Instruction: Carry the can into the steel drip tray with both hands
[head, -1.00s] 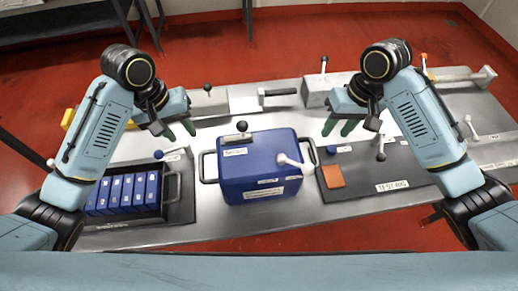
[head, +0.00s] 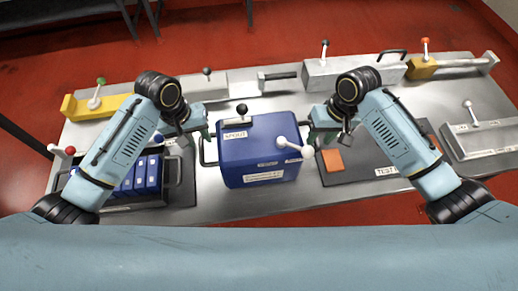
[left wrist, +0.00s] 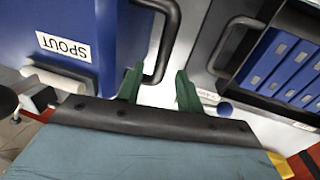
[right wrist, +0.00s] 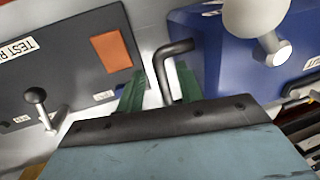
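The can is a blue box (head: 262,158) with a SPOUT label and a dark handle on each side, standing upright on the steel bench. My left gripper (head: 205,134) is at its left side. In the left wrist view the open green fingers (left wrist: 158,80) straddle the lower end of the left handle (left wrist: 170,30). My right gripper (head: 314,136) is at its right side. In the right wrist view the open fingers (right wrist: 160,85) have the right handle (right wrist: 164,62) between them.
A black crate of blue batteries (head: 178,180) stands left of the can. A dark mat (head: 365,168) with an orange square (head: 332,160) lies right of it. Lever blocks line the back, including a yellow one (head: 95,108) and a long grey one (head: 345,76).

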